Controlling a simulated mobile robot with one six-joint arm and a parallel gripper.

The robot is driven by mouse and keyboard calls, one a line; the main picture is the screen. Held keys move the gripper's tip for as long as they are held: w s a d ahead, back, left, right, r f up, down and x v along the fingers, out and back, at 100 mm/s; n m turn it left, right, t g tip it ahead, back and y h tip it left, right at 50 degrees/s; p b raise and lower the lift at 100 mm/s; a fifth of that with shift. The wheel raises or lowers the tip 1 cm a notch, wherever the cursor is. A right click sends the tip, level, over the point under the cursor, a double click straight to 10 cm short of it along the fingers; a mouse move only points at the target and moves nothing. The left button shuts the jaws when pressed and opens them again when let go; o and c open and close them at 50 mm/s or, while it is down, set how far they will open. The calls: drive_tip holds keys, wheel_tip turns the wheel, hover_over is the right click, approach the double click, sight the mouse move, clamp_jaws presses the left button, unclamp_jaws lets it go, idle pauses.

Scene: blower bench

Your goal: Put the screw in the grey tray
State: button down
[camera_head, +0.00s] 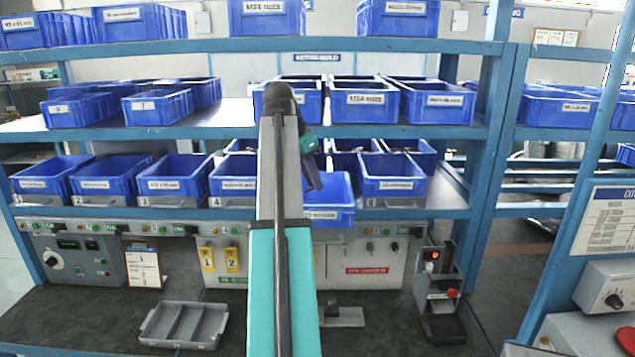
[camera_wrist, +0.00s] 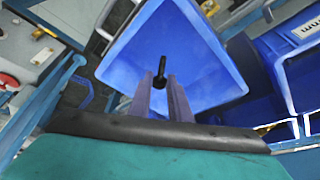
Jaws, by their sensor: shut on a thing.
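The grey tray (camera_head: 150,335) lies on the dark bench top at the lower left in the head view and has three long compartments. In the wrist view my gripper (camera_wrist: 161,80) is shut on a dark screw (camera_wrist: 161,66), whose end stands out between the two fingertips. Behind the screw is the inside of a blue bin (camera_wrist: 205,50). In the head view my arm stands in front of the shelves, and my gripper is mostly hidden at the blue bin (camera_head: 330,213) on the lower shelf. The screw cannot be made out in that view.
Labelled blue bins (camera_head: 172,183) fill the shelves on both sides. A control panel (camera_head: 90,257) runs along the back of the bench. A small device (camera_head: 439,290) stands right of the arm. The bench between the tray and my arm looks clear.

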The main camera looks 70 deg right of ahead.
drive_tip(key=w+a+f+n+t, duration=0.1)
drive_tip(key=w+a+f+n, duration=0.25)
drive_tip(key=w+a, duration=0.65)
drive_tip(key=w+a+f+n+t+b, duration=0.1)
drive_tip(key=w+a+f+n+t, duration=0.2)
drive_tip(key=w+a, duration=0.6)
drive_tip(key=w+a+f+n, duration=0.3)
drive_tip(key=w+a+n, duration=0.3)
drive_tip(key=w, duration=0.7)
drive_tip(key=w+a+f+n+t+y, duration=0.1)
drive_tip(key=w+a+f+n, duration=0.2)
drive_tip(key=a, duration=1)
drive_tip(key=w+a+f+n+t+y+b, duration=0.1)
drive_tip(key=w+a+f+n, duration=0.2)
drive_tip(key=a, duration=1)
drive_tip(key=w+a+f+n+t+y+b, duration=0.1)
drive_tip(key=w+a+f+n, duration=0.2)
drive_tip(key=a, duration=1)
wheel_tip(320, 180, down, 4)
drive_tip(key=n, duration=0.3)
drive_tip(key=shift+a+r+y, duration=0.15)
drive_tip(key=shift+a+y, duration=0.15)
drive_tip(key=shift+y, duration=0.1)
drive_tip(key=shift+a, duration=0.15)
